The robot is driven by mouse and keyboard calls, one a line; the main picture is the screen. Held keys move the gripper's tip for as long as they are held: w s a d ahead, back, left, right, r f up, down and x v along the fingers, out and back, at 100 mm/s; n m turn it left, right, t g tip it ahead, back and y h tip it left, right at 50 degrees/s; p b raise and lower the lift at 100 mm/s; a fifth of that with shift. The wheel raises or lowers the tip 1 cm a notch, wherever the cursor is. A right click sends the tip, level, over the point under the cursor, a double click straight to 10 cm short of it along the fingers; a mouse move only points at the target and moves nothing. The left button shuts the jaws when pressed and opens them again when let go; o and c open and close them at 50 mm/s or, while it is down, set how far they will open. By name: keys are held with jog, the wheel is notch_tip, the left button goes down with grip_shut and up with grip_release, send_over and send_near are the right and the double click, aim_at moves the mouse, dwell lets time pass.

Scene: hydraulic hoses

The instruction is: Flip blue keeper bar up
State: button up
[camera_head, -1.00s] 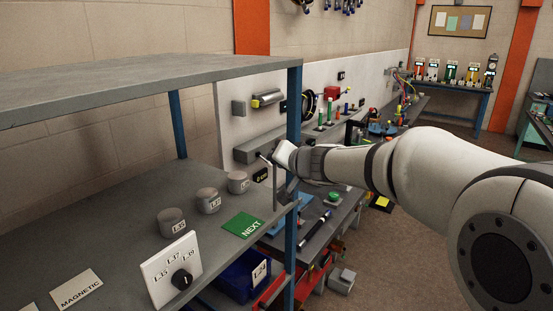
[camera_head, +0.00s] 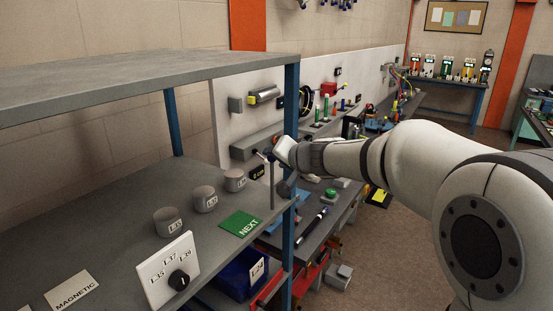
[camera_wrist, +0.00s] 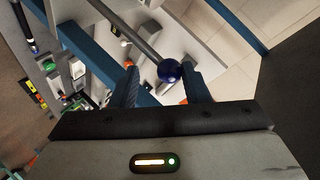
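A grey bar (camera_wrist: 132,31) with a dark blue ball (camera_wrist: 170,71) on its end shows in the wrist view. The ball appears between my gripper's (camera_wrist: 160,72) two spread fingers, close to the right finger, with a gap to the left one. I cannot tell whether it touches. In the head view my gripper (camera_head: 271,154) is at the top of a thin grey upright bar (camera_head: 272,186) by the shelf's right edge, beside the blue post. The ball is small and hard to make out there.
A grey shelf unit (camera_head: 110,230) with several grey cylinders, a green NEXT card (camera_head: 240,223) and a dial plate (camera_head: 168,270) stands at left. A blue post (camera_head: 291,105) rises close to my gripper. A cluttered workbench (camera_head: 335,205) lies behind.

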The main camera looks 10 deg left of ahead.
jog(key=o, duration=0.4)
jog(key=shift+s, duration=0.1)
jog(key=v, duration=0.8)
jog(key=s+d+f+m+t+h+b, duration=0.15)
jog(key=s+d+f+h, duration=0.3)
jog(key=d, duration=0.55)
jog(key=s+d+f+m+h+b, duration=0.1)
jog(key=s+d+f+h+b, duration=0.25)
jog(key=d+h, duration=0.45)
jog(key=s+d+f+n+g+y+b, duration=0.1)
jog(key=s+f+g, duration=0.3)
jog(key=s+f, duration=0.4)
jog(key=s+d+f+n+g+y+b, duration=0.1)
jog(key=s+f+n+g+y+b, duration=0.1)
jog(key=s+f, duration=0.6)
jog(key=s+n+g+y, duration=0.1)
jog(key=s+g, duration=0.1)
jog(key=s, duration=0.1)
jog(key=shift+s+d+f, duration=0.15)
jog(key=shift+s+d, duration=0.15)
